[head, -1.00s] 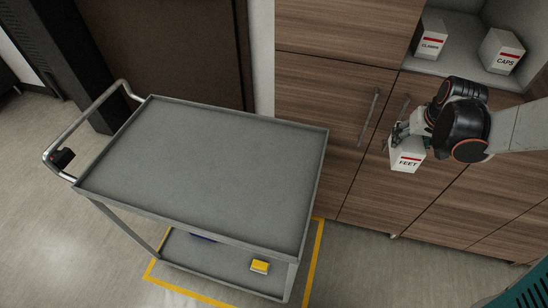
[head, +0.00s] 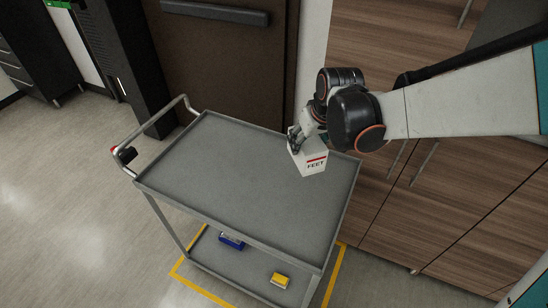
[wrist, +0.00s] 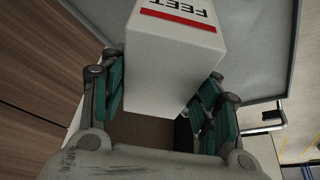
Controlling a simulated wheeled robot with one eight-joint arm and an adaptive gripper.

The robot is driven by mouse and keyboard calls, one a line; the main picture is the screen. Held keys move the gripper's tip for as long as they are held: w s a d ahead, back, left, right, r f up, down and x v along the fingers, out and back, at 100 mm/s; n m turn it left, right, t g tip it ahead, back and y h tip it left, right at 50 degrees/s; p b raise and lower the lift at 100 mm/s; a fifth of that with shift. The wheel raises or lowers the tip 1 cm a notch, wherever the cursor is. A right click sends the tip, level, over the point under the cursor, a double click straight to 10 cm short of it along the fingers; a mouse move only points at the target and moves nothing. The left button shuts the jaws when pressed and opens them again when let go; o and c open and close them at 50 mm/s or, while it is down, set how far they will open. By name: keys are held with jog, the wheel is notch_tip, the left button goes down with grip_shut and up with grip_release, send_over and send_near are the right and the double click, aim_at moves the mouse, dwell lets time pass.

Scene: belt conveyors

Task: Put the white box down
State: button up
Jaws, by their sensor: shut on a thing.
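The white box (head: 309,158), marked FEET with a red stripe, is held in my gripper (head: 296,139) in the head view. It appears over the right rear part of the grey cart's top shelf (head: 230,172). I cannot tell how much space lies between the box and the shelf. In the wrist view the box (wrist: 176,62) sits between the two green-padded fingers of my gripper (wrist: 160,100), with the grey shelf behind it. The fingers are shut on its sides.
The cart's top is otherwise bare and has a raised rim. Its lower shelf holds a blue item (head: 231,240) and a yellow item (head: 280,280). Wooden cabinets (head: 400,200) stand close on the right. A handle (head: 122,157) is at the cart's left end.

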aim_at(316, 164)
notch_tip(316, 164, down, 17)
jog(key=b, duration=1.1)
jog(key=shift+w+f, duration=0.1)
jog(key=shift+f, duration=0.05)
jog(key=shift+b, duration=0.3)
jog(key=shift+f, duration=0.15)
jog(key=o, duration=1.3)
jog(key=p+v, duration=0.8)
jog(key=v, duration=0.3)
jog(key=shift+s+d+r+p, duration=0.15)
jog(key=shift+s+r+p, duration=0.25)
jog(key=shift+r, duration=0.2)
